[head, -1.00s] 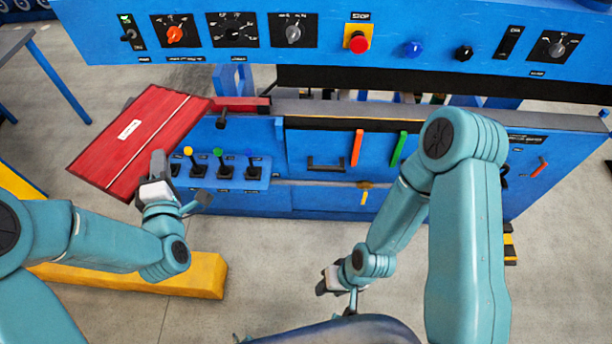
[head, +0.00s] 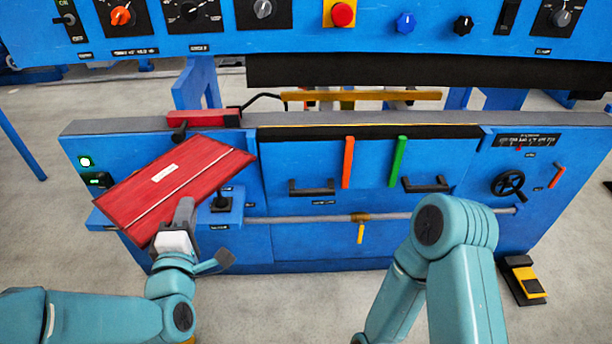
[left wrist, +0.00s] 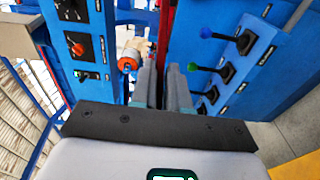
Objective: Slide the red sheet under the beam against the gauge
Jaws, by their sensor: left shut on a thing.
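The red sheet (head: 190,182), with a pale line and a small white label, is tilted in front of the left part of the blue machine. My left gripper (head: 186,218) is shut on its near edge. In the left wrist view the sheet (left wrist: 163,32) is seen nearly edge-on, beyond the closed fingers (left wrist: 165,85). The beam, with a dark lower band (head: 420,76), spans above the grey bed edge (head: 380,118). A yellow bar (head: 360,96) lies behind the bed, under the beam; it may be the gauge. My right arm is at right, its gripper out of view.
A red block (head: 205,118) with a dark end sits on the bed's left end. Orange (head: 348,162) and green (head: 398,162) handles and a handwheel (head: 508,185) are on the front. A yellow pedal (head: 527,283) is on the floor. The sheet hides most levers.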

